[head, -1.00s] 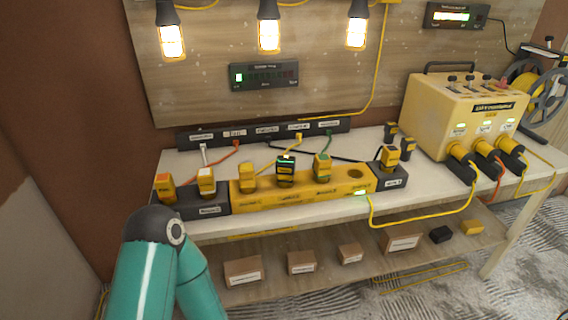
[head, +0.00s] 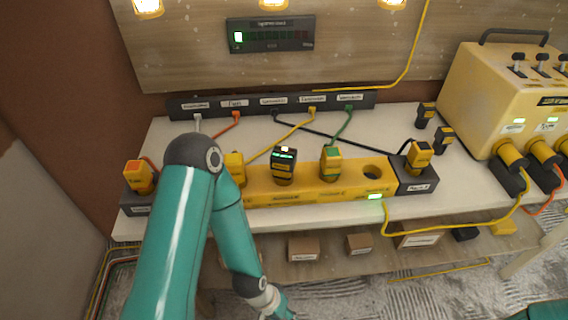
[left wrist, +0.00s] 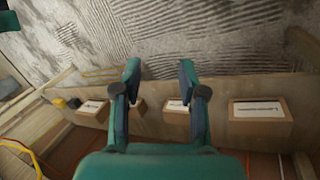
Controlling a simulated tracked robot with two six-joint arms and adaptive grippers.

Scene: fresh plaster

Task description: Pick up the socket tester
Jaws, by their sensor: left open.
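A black plug-in device with a small lit green display, which looks like the socket tester (head: 284,168), stands upright in the yellow socket strip (head: 258,188) on the bench. Yellow plugs stand on either side of it. My left arm reaches across the front left of the bench in the head view, its wrist low in front of the lower shelf; its fingers are not clear there. In the left wrist view my left gripper (left wrist: 160,70) is open and empty, pointing toward the floor and shelf boxes, away from the tester. My right gripper is not in view.
A dark strip with coloured cables (head: 270,104) lies along the bench's back. A yellow box with switches (head: 505,95) stands at the right. Small cardboard boxes (head: 303,249) sit on the lower shelf. An empty round hole (head: 373,172) shows at the strip's right end.

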